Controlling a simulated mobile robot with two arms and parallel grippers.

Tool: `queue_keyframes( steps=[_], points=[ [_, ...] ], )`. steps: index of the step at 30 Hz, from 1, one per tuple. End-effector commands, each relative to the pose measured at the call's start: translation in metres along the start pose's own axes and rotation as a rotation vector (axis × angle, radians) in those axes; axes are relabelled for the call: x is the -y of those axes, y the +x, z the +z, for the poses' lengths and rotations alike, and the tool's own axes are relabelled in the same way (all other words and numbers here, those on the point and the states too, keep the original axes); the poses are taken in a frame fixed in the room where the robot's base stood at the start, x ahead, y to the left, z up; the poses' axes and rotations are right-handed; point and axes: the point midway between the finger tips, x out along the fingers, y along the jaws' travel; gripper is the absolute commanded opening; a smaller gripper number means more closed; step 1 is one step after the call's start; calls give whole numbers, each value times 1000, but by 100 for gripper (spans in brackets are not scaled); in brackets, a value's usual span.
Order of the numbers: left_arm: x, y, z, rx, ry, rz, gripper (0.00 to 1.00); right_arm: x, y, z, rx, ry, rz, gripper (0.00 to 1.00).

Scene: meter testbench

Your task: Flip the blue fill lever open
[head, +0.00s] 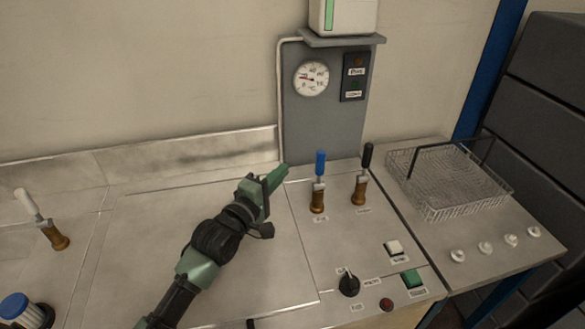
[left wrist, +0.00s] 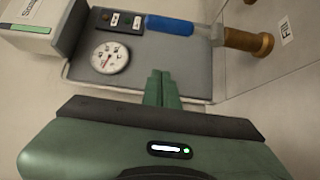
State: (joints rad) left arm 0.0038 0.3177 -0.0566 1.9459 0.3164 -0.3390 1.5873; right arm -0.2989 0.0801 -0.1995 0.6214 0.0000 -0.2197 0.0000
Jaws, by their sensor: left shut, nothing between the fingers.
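The blue fill lever (head: 320,164) stands upright on a brass base (head: 318,198) on the bench panel. In the left wrist view the blue handle (left wrist: 168,25) lies across the top, with its brass base (left wrist: 248,41) to the right. My left gripper (head: 277,175) is shut and empty, to the left of the lever in the head view and apart from it. Its closed fingertips also show in the left wrist view (left wrist: 162,76), below the blue handle. My right gripper is not in view.
A black-handled lever (head: 365,172) stands right of the blue one. A white-handled lever (head: 40,217) is at far left. A gauge (head: 311,78) sits on the grey back panel (head: 315,128). A wire basket (head: 450,182) is at right. Knob (head: 348,284) and buttons sit in front.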

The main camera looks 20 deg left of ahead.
Motion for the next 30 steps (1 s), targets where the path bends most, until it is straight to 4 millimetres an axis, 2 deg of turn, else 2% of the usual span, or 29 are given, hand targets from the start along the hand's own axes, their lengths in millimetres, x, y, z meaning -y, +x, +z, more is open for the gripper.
queue_keyframes(
  steps=[9, 14, 16, 21, 30],
  points=[
    [-4, 63, 0, 0, 0, 1, 0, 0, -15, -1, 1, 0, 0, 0],
    [-4, 92, 0, 0, 0, 2, 0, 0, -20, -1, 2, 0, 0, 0],
    [-4, 85, 14, 3, -5, -1, 0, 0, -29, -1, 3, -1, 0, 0],
    [-2, 78, 32, 1, -3, -1, 0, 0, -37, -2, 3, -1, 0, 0],
    [-1, 75, 38, 0, 0, 1, 0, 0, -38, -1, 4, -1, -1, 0]
  ],
)
